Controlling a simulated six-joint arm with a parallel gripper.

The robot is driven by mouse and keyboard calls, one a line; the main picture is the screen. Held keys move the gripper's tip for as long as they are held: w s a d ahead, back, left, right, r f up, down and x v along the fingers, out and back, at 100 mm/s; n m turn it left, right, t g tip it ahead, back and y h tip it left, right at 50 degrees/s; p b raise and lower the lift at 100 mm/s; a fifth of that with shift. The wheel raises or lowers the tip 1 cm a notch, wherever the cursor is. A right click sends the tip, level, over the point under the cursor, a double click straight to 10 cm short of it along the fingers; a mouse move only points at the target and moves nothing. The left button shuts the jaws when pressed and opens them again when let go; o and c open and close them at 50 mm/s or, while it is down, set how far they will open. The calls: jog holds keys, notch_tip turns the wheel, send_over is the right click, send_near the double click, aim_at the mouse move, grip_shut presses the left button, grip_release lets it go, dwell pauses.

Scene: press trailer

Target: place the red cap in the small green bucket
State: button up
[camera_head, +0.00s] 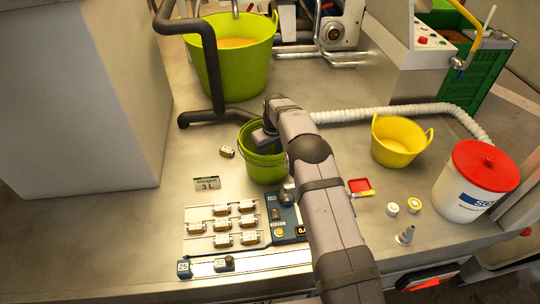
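The small green bucket (268,172) stands on the bench near the middle. My gripper (264,138) points down at the bucket's mouth, and its fingers are hidden, so I cannot tell whether it is open or holds anything. A round red lid with a knob (486,165) sits on a white tub (460,200) at the right. A small flat red piece (359,185) lies on the bench right of my arm, beside a yellow strip. I cannot tell which red thing is the cap. The inside of the bucket is mostly hidden.
A large lime bucket (240,70) stands behind, and a yellow bucket (399,140) to the right. A white hose (395,112) crosses the bench. A tray of small labelled pieces (222,226) lies in front. Two small round caps (414,205) lie right of my arm.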

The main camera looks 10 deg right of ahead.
jog(key=shift+r, duration=0.1)
notch_tip(320, 180, up, 12)
jog(key=s+b, duration=0.1)
jog(key=b, duration=0.2)
jog(key=shift+s+d, duration=0.25)
jog(key=shift+s, duration=0.1)
jog(key=s+d+f+m+g, duration=0.1)
jog(key=s+f+m, duration=0.1)
jog(key=s, duration=1.7)
jog(key=s+d+f+m, duration=0.2)
jog(key=s, duration=1.7)
jog(key=shift+d+f+m+g, duration=0.2)
jog(key=shift+d+m+g, duration=0.05)
jog(key=shift+m+g, duration=0.15)
jog(key=shift+r+p, duration=0.8)
jog(key=shift+r, duration=0.05)
